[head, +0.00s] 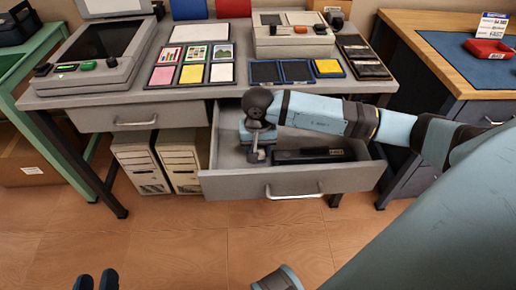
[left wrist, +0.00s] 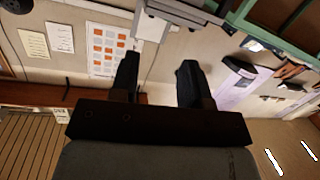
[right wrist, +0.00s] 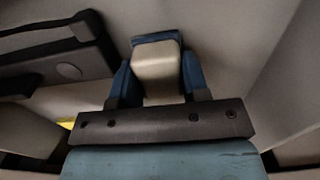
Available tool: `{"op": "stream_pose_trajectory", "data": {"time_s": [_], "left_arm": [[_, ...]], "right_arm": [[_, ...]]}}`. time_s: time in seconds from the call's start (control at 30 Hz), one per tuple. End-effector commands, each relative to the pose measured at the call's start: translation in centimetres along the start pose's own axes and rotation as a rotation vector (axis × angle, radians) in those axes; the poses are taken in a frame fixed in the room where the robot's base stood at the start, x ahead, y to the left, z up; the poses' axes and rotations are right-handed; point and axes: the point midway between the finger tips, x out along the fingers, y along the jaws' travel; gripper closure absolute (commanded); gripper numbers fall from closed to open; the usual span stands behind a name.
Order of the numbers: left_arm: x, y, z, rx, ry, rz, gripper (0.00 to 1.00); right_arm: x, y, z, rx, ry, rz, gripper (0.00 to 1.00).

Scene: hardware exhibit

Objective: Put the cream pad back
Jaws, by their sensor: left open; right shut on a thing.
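My right gripper (head: 257,152) reaches down into the open drawer (head: 284,184), near its left side. In the right wrist view, its fingers (right wrist: 156,82) are shut on a cream pad (right wrist: 157,72) with a blue edge at its far end. In the head view the wrist and gripper hide most of the pad. My left gripper (head: 97,279) is at the bottom left of the head view, away from the desk. In the left wrist view its fingers (left wrist: 160,80) are apart with nothing between them.
A black object (head: 312,155) lies in the drawer, right of my right gripper. On the desk above are dark and yellow pads (head: 328,68) in blue trays, a card panel (head: 193,62) and a cream device (head: 292,38). Computer cases (head: 182,155) stand below, left of the drawer.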

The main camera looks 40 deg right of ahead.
Motion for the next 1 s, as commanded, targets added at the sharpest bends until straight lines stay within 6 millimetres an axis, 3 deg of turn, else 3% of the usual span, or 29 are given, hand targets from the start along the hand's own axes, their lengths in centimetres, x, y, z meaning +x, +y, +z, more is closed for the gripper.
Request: {"op": "stream_pose_trajectory", "data": {"time_s": [0.3, 0.33, 0.4, 0.73, 1.0], "left_arm": [[0.0, 0.0, -0.2, 0.000, 0.013, 0.001, 0.57], [0.0, 0.0, -0.3, 0.000, 0.018, 0.003, 0.57], [-0.1, 0.1, -0.5, 0.000, 0.022, 0.004, 0.57], [-0.1, 0.1, -0.8, 0.005, 0.013, 0.003, 0.57], [-0.4, -0.8, 1.2, 0.025, -0.092, -0.026, 0.57]], "right_arm": [[0.2, 0.0, 0.0, -0.001, 0.000, 0.000, 0.80], [0.2, 0.0, 0.0, -0.001, 0.000, 0.000, 0.56], [0.1, 0.0, 0.0, -0.001, 0.000, 0.000, 0.48], [-0.3, 0.0, 0.0, 0.000, 0.000, 0.000, 0.48], [-5.4, 0.0, -0.1, -0.001, 0.005, -0.002, 0.48]]}}
